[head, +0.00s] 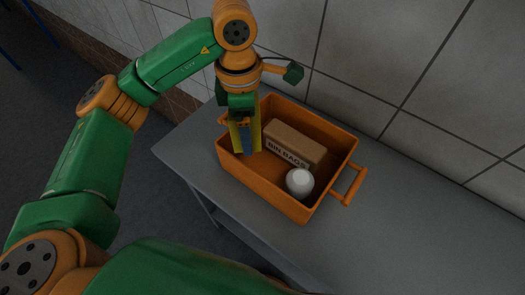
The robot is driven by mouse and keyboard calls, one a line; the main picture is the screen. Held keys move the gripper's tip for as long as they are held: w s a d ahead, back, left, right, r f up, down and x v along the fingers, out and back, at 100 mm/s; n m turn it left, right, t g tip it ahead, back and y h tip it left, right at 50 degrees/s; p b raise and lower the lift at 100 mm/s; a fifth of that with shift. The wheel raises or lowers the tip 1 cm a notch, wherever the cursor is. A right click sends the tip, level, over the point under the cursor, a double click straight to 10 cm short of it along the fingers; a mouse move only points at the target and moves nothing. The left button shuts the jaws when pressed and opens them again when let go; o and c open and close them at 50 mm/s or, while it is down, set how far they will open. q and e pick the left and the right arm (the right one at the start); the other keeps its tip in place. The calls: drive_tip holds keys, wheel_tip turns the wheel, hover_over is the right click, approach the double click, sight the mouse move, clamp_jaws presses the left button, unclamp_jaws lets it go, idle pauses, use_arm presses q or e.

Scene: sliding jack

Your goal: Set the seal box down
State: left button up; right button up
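The seal box (246,139), which I take to be the narrow yellow and blue box, stands roughly upright at the left end of an orange tray (266,187). My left gripper (240,118) comes down from above and is shut on its upper part. The box's lower end is inside the tray walls; I cannot tell whether it touches the tray floor. The gripper hides part of the box. My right gripper is not in view.
In the tray, a brown box marked "BIN BAGS" (292,147) lies at the middle and back, and a white round object (300,182) is near the front right. The tray stands on a grey table (385,225) against a tiled wall (400,70). The table's right side is clear.

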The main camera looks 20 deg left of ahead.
sight(255, 164)
use_arm(q)
drive_tip(key=f+n, duration=0.1)
drive_tip(key=n, duration=0.1)
drive_tip(key=w+n, duration=0.1)
drive_tip(key=n, duration=0.2)
drive_tip(key=f+n+b, duration=0.1)
drive_tip(key=n, duration=0.1)
drive_tip(key=shift+w+d+f+n, duration=0.2)
drive_tip(key=shift+d+f+n, duration=0.1)
drive_tip(key=shift+d, duration=0.1)
drive_tip(key=shift+w+f+n, duration=0.1)
drive_tip(key=shift+f+n, duration=0.1)
drive_tip(key=shift+n, duration=0.8)
wheel_tip(255, 164, down, 10)
drive_tip(key=shift+a+r+p, duration=0.1)
drive_tip(key=shift+r+p, duration=0.05)
drive_tip(key=shift+p, duration=0.85)
drive_tip(key=shift+w+f, duration=0.1)
drive_tip(key=shift+f, duration=0.25)
drive_tip(key=o, duration=1.2)
drive_tip(key=shift+r, duration=0.15)
